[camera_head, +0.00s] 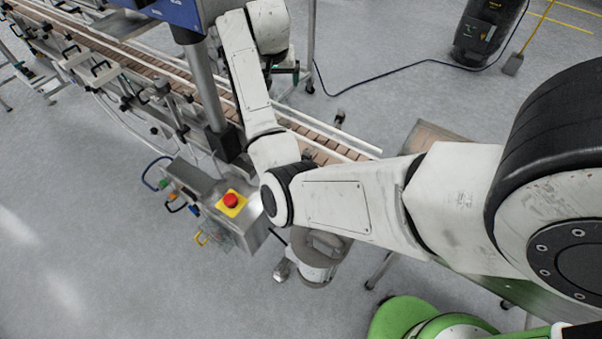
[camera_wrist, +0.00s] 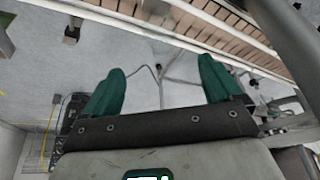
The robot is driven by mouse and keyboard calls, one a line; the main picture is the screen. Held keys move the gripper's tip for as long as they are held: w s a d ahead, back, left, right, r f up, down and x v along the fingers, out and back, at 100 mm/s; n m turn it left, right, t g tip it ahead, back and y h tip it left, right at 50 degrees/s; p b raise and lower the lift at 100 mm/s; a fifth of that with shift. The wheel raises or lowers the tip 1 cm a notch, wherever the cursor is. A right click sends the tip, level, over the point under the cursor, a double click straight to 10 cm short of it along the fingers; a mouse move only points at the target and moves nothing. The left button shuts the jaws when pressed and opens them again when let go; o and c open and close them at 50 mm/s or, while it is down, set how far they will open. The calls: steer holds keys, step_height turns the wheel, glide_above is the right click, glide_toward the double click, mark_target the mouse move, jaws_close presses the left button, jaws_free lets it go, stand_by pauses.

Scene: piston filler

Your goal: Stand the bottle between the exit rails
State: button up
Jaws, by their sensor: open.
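No bottle can be made out in either view. The exit rails (camera_head: 330,137) are pale strips along the end of the brown-slatted conveyor (camera_head: 322,152) in the head view, partly hidden by my arm. In the wrist view the slatted conveyor (camera_wrist: 215,32) and a pale rail (camera_wrist: 150,35) run diagonally across the top. My gripper (camera_wrist: 160,84) shows two green fingers spread wide, with nothing between them but floor and thin stand legs behind. In the head view my gripper (camera_head: 288,70) is small and partly hidden behind the wrist, beside the conveyor.
A steel control box with a red emergency button (camera_head: 231,200) stands left of my elbow. A metal post (camera_head: 205,90) and the blue machine housing (camera_head: 175,10) rise over the conveyor. A brownish table (camera_head: 430,137) is partly hidden behind my arm. Open floor (camera_head: 80,220) lies at left.

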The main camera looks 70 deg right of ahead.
steer(key=s+a+f+n, duration=0.3)
steer(key=a+f+n, duration=0.1)
steer(key=a+f, duration=0.45)
steer(key=s+a+f+n+y, duration=0.2)
steer(key=s+a+f+n, duration=0.2)
steer(key=s+a, duration=0.4)
steer(key=s+a+f+n+y, duration=0.1)
steer(key=s+a+f+n, duration=0.3)
steer(key=s+a, duration=0.5)
steer(key=a+n, duration=0.1)
steer(key=a, duration=0.8)
steer(key=shift+s+g+y, duration=0.3)
steer(key=shift+y, duration=0.1)
steer(key=shift+c, duration=0.2)
